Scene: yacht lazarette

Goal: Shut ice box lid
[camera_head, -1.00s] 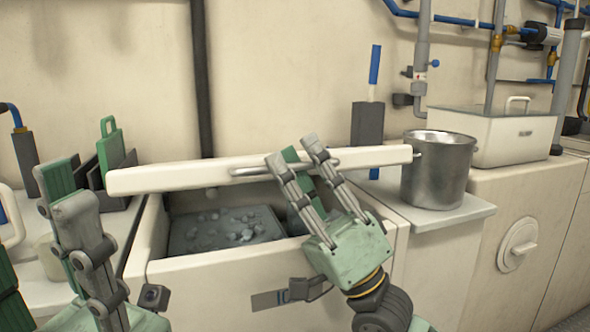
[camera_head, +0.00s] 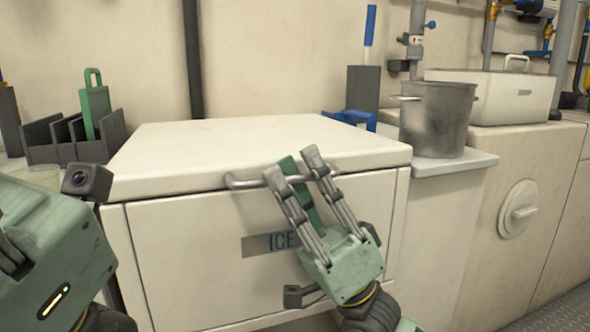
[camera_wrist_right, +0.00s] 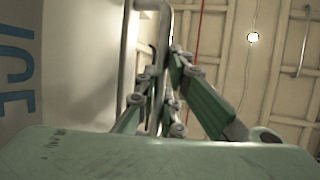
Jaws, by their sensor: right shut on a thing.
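The ice box (camera_head: 190,260) is a cream chest with an "ICE" label on its front. Its lid (camera_head: 230,140) lies flat over the box, with only a thin dark line between lid and front, and the inside is hidden. A metal bar handle (camera_head: 240,183) runs along the lid's front edge, and it also shows in the right wrist view (camera_wrist_right: 163,20). My right gripper (camera_head: 294,168) is shut on the handle; its fingers are around the bar in the right wrist view (camera_wrist_right: 165,75). My left arm is at the lower left; its fingers are mostly cut off by the picture edge.
A metal pot (camera_head: 435,120) stands on the counter right of the box. A white bin (camera_head: 495,95) with a handle is farther right. A grey rack (camera_head: 70,140) with a green board (camera_head: 95,108) stands at left. A blue object (camera_head: 352,118) lies behind the lid.

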